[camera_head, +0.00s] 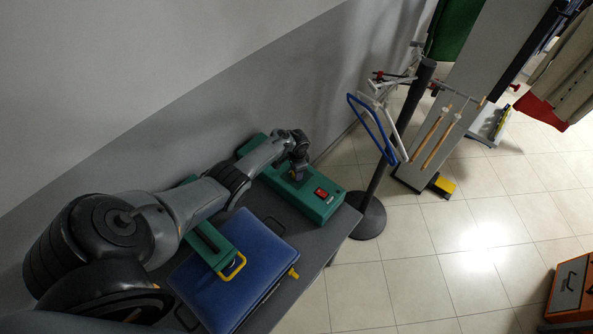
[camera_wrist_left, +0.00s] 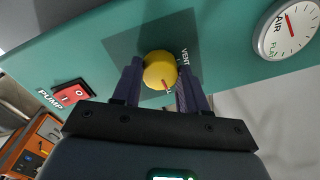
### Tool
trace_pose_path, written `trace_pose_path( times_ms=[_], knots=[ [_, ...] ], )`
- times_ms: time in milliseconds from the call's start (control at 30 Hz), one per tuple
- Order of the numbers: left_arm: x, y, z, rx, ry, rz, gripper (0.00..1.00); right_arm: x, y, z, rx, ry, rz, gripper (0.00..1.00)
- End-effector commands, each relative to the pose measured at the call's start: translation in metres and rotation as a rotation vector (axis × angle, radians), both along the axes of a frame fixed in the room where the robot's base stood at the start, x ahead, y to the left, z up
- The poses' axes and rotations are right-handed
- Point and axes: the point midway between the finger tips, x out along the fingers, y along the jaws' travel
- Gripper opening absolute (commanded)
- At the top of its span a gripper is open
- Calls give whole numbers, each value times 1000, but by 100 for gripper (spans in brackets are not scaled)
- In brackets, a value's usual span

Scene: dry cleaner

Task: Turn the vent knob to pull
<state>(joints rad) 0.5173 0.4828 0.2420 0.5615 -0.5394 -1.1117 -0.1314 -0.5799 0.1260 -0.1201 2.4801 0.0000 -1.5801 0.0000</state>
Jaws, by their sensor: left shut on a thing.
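The yellow vent knob (camera_wrist_left: 160,70) sits on the green panel (camera_wrist_left: 100,45) in the left wrist view, with the word VENT beside it. A red mark on the knob points down and slightly right in the picture; the small lettering by it is partly hidden. My left gripper (camera_wrist_left: 158,88) has its two dark fingers on either side of the knob, shut on it. In the head view my left gripper (camera_head: 299,172) reaches down to the green unit (camera_head: 312,207) and hides the knob. My right gripper is not in view.
A red pump switch (camera_wrist_left: 73,93) and a round air gauge (camera_wrist_left: 287,29) flank the knob. A blue padded board (camera_head: 245,265) with a green arm lies on the grey table (camera_head: 342,224). A dark pole (camera_head: 385,170) stands beyond the table's end.

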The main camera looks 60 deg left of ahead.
Motion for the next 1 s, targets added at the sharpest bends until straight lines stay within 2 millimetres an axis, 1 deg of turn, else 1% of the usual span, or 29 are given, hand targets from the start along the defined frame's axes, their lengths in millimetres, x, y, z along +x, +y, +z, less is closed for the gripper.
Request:
trace_pose_path(
  times_ms=[300,767,800,967,1000],
  knots=[
    [-1,1,-1,1,0,-99,12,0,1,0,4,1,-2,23],
    [-1,0,-1,0,1,-114,12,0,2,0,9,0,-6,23],
    [-1,0,-1,0,1,-114,44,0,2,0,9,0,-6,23],
    [0,0,-1,0,1,-114,68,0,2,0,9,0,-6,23],
    [0,0,-1,0,1,-113,68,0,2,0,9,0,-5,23]
  ],
)
